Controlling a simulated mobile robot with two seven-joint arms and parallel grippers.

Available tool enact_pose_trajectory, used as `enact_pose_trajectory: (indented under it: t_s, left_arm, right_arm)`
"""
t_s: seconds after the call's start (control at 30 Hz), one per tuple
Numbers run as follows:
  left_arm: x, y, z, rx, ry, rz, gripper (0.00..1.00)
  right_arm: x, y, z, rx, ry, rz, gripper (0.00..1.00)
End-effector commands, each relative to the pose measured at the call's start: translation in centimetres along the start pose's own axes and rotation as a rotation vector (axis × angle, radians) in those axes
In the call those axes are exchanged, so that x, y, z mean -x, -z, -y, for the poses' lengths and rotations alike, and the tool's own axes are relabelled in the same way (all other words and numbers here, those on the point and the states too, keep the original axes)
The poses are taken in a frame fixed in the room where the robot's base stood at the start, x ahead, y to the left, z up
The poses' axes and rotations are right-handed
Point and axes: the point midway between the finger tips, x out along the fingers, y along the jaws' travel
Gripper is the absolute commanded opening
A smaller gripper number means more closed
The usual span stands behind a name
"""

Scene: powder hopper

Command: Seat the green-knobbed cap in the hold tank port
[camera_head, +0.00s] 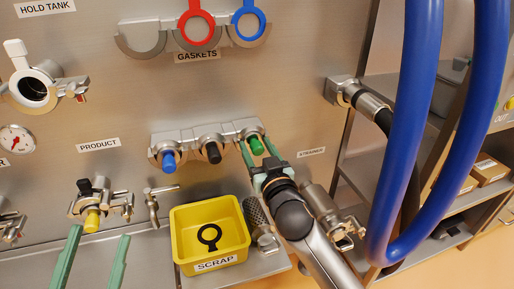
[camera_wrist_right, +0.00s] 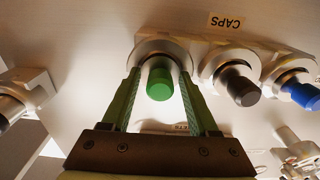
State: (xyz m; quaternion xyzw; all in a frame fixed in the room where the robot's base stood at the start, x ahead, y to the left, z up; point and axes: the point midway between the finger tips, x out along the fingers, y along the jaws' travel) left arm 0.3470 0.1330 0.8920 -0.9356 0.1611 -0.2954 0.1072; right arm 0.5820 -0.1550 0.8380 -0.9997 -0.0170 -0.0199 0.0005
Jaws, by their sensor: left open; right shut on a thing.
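The green-knobbed cap (camera_head: 256,145) sits at the right end of the cap rack (camera_head: 208,137) on the panel. My right gripper (camera_head: 259,146) is shut on this cap, its green fingers on either side; the right wrist view shows the green knob (camera_wrist_right: 159,80) between them. The cap still appears to be in its rack holder. The hold tank port (camera_head: 33,90) is at the upper left under the HOLD TANK label. A white tabbed ring is at its mouth, and a metal clamp (camera_head: 72,88) hangs at its right. My left gripper (camera_head: 99,233) is open and empty at the lower left.
Black (camera_head: 213,153) and blue (camera_head: 168,160) caps share the rack. Red (camera_head: 195,25) and blue (camera_head: 248,20) gaskets hang above. A yellow scrap bin (camera_head: 210,235) holds a black gasket. Large blue hoses (camera_head: 415,120) loop at the right. The panel between port and rack is mostly clear.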

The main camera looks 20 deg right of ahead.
Motion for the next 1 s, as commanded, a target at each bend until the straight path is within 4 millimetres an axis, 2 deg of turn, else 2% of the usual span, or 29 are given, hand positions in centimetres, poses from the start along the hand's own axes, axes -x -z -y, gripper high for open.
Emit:
enact_pose_trajectory:
  t_s: [0.03,0.2,0.57,1.0]
  left_arm:
    - [0.0,0.0,0.0,0.000,0.000,0.001,0.67]
    - [0.0,0.0,0.0,0.000,0.000,0.000,0.67]
    - [-0.3,0.6,0.3,-0.002,0.006,-0.010,0.67]
    - [-1.9,3.0,1.1,-0.002,0.002,-0.007,0.67]
  right_arm:
    - [0.0,0.0,0.0,0.000,0.000,0.001,0.18]
    - [0.0,-0.1,0.0,0.001,0.000,0.001,0.00]
    - [0.0,0.4,0.0,0.000,0.001,-0.002,0.00]
    - [-0.1,3.5,0.0,0.001,0.001,-0.003,0.00]
